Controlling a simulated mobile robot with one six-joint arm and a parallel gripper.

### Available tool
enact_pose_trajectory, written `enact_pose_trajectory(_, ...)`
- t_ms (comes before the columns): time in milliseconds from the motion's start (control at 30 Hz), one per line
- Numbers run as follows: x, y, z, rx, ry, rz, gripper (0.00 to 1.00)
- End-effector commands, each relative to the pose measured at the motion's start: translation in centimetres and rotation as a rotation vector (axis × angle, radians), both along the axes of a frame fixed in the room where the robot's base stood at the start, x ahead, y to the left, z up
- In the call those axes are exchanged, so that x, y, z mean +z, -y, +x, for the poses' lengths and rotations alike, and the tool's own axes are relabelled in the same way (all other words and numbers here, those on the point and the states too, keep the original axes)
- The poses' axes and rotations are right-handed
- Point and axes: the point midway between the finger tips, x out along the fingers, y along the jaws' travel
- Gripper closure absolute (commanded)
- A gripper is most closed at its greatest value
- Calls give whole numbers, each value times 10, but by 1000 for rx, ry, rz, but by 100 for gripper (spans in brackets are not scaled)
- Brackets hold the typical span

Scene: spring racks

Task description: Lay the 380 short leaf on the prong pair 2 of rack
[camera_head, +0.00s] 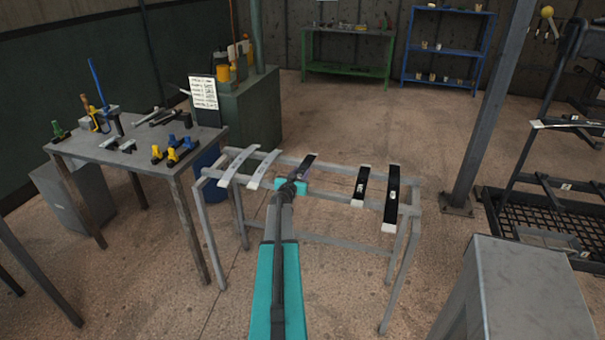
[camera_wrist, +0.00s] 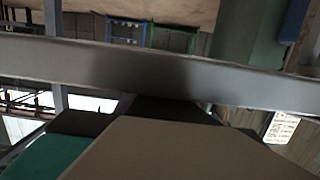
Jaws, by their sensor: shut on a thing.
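My gripper (camera_head: 292,186) is over the front-middle of a grey metal stand (camera_head: 325,243), shut on the dark middle leaf (camera_head: 306,164). This leaf still lies across the stand, its near end hidden by my gripper. I cannot read its marking. In the wrist view, dark finger parts (camera_wrist: 170,108) show below a long grey bar (camera_wrist: 150,72) that crosses the picture. The black rack (camera_head: 545,190) stands at the right with prongs at several heights and small white number tags. A tag on its middle level (camera_head: 566,187) is too small to read surely.
Two pale leaves (camera_head: 238,166) (camera_head: 263,169) lie left on the stand, and two dark leaves (camera_head: 360,184) (camera_head: 392,198) lie right. A pale leaf (camera_head: 565,125) lies on the rack's upper level. A steel post (camera_head: 490,110) and a grey cabinet (camera_head: 525,285) flank the way to the rack.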

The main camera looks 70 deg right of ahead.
Motion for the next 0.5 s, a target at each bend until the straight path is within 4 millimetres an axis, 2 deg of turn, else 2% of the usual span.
enact_pose_trajectory(267, 4, 0, 0, -1, -1, -3, 100)
enact_pose_trajectory(500, 22, 0, 0, -1, -1, -4, 100)
